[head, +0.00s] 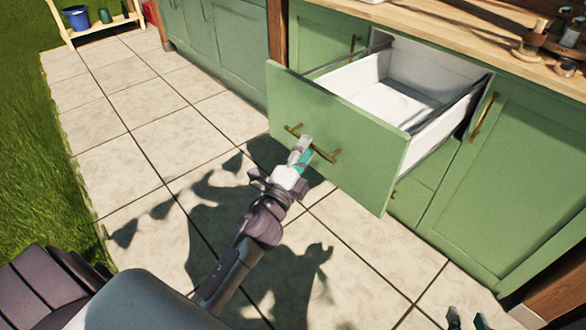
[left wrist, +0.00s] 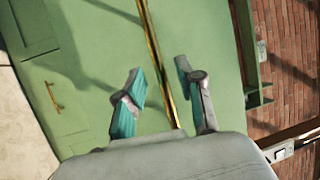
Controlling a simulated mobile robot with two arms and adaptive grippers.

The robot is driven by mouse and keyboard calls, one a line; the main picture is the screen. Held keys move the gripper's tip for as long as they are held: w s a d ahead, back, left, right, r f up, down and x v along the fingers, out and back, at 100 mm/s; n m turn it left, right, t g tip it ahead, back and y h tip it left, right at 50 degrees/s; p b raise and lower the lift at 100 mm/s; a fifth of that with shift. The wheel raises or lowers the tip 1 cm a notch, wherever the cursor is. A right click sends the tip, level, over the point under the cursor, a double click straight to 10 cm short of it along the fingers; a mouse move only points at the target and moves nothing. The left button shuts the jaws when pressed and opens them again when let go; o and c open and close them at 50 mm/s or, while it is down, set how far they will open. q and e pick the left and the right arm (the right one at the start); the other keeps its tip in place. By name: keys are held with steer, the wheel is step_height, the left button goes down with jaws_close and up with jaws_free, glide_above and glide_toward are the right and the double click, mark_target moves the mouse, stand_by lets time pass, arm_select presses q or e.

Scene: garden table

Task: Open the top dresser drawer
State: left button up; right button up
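The top dresser drawer (head: 340,140) is pulled well out of the green dresser, and its white inside looks empty. Its front carries a brass bar handle (head: 322,154). My left gripper (head: 304,146) is at this handle. In the left wrist view, the handle (left wrist: 155,50) runs between the two fingers of my left gripper (left wrist: 161,70), with gaps showing on both sides, so the gripper is open around it. Only the fingertips of my right gripper (head: 467,320) show at the bottom edge of the head view, apart from each other and away from the drawer.
The wooden countertop (head: 480,38) above holds bottles and jars (head: 545,45) at the right. A closed cabinet door (head: 495,170) stands right of the drawer. Paved floor (head: 130,130) lies free to the left. A low shelf with a blue bucket (head: 77,17) stands far back.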

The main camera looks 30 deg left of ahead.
arm_select(q)
steer(key=s+f, duration=0.1)
steer(key=s, duration=0.8)
steer(key=shift+d+f, duration=0.25)
steer(key=shift+f, duration=0.05)
steer(key=shift+s, duration=0.1)
